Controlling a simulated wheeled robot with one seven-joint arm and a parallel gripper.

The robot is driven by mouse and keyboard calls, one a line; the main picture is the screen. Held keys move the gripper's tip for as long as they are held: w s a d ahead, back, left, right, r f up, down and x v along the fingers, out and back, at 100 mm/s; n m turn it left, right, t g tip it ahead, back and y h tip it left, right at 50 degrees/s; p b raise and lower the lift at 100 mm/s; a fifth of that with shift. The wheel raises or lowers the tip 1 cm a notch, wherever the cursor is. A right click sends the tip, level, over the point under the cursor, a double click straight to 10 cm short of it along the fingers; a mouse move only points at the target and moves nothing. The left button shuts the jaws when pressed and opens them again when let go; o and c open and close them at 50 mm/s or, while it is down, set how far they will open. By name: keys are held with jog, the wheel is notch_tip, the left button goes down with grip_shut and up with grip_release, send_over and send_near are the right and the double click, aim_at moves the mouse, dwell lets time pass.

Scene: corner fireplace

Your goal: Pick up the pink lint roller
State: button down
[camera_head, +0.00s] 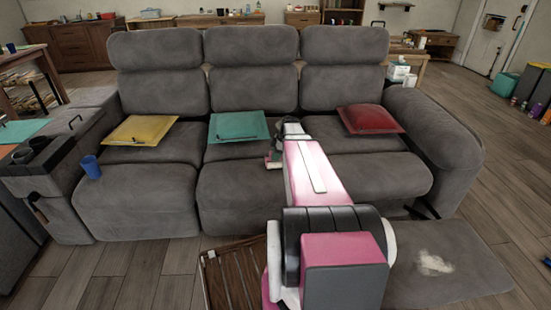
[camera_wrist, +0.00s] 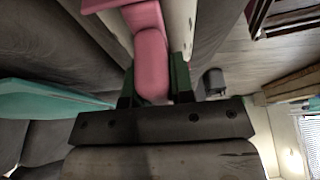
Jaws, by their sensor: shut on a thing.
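The pink lint roller (camera_wrist: 152,65) is between the fingers of my gripper (camera_wrist: 153,92) in the wrist view. Its rounded pink part lies between the two dark fingers, which are shut on it. In the head view my gripper (camera_head: 277,150) is over the sofa's middle seat, just right of the teal cushion. A small pink part of the lint roller (camera_head: 272,163) shows below it there. My arm hides part of the scene behind. I cannot tell clearly whether the roller touches the seat.
A grey sofa (camera_head: 250,178) fills the middle. A yellow cushion (camera_head: 140,130), a teal cushion (camera_head: 238,127) and a red cushion (camera_head: 369,119) lie on its seats. A blue cup (camera_head: 91,167) stands at the left. A slatted wooden piece (camera_head: 233,282) is low in front.

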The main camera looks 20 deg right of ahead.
jog(key=r, duration=0.4)
jog(key=shift+s+a, duration=0.1)
jog(key=shift+s, duration=0.25)
jog(key=s+a+r, duration=0.2)
jog(key=s+r, duration=0.4)
jog(key=s, duration=0.4)
jog(key=shift+s+a+r, duration=0.15)
jog(key=shift+s+a, duration=0.15)
jog(key=shift+a, duration=0.1)
jog(key=c, duration=1.8)
grip_release()
